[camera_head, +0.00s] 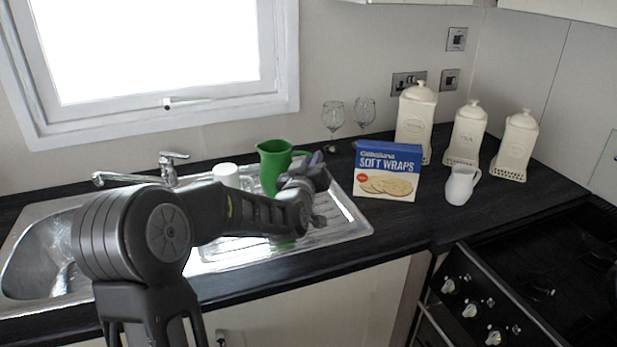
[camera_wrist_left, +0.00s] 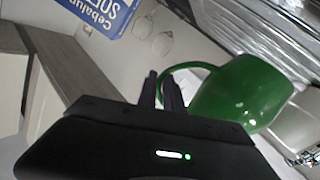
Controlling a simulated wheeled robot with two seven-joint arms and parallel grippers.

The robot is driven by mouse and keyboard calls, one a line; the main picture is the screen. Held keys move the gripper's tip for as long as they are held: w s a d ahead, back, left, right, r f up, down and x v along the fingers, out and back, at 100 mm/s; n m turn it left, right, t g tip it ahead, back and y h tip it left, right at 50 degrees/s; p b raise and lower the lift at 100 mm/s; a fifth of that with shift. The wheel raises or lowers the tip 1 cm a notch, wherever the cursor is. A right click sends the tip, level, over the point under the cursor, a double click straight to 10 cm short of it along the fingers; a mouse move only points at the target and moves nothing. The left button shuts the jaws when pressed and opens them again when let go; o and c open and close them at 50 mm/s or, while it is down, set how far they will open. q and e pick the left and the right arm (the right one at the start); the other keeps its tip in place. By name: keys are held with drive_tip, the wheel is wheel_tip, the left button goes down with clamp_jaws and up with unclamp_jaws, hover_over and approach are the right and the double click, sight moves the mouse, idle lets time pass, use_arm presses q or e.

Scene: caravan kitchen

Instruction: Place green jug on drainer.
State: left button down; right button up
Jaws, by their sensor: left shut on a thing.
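The green jug (camera_head: 272,163) stands upright over the ribbed metal drainer (camera_head: 338,226) beside the sink. I cannot tell whether its base touches the drainer. My left gripper (camera_head: 312,163) is at the jug's right side, shut on its handle. In the left wrist view, the jug (camera_wrist_left: 243,92) is to the right of the gripper fingers (camera_wrist_left: 163,90), and its handle runs between them. My forearm hides part of the drainer and the jug's lower right side. My right gripper is not in view.
A white cup (camera_head: 226,175) stands just left of the jug. A blue Soft Wraps box (camera_head: 388,170) stands right of the drainer, with a white jug (camera_head: 461,185) beyond it. Two wine glasses (camera_head: 333,115) stand behind. The tap (camera_head: 140,178) and sink bowl (camera_head: 35,262) are left.

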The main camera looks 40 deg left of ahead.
use_arm(q)
drive_tip(key=shift+f, duration=0.1)
wheel_tip(320, 180, down, 4)
drive_tip(key=shift+r, duration=0.2)
idle(0.3)
drive_tip(key=shift+f, duration=0.1)
drive_tip(key=shift+f, duration=0.1)
drive_tip(key=c, duration=1.5)
unclamp_jaws()
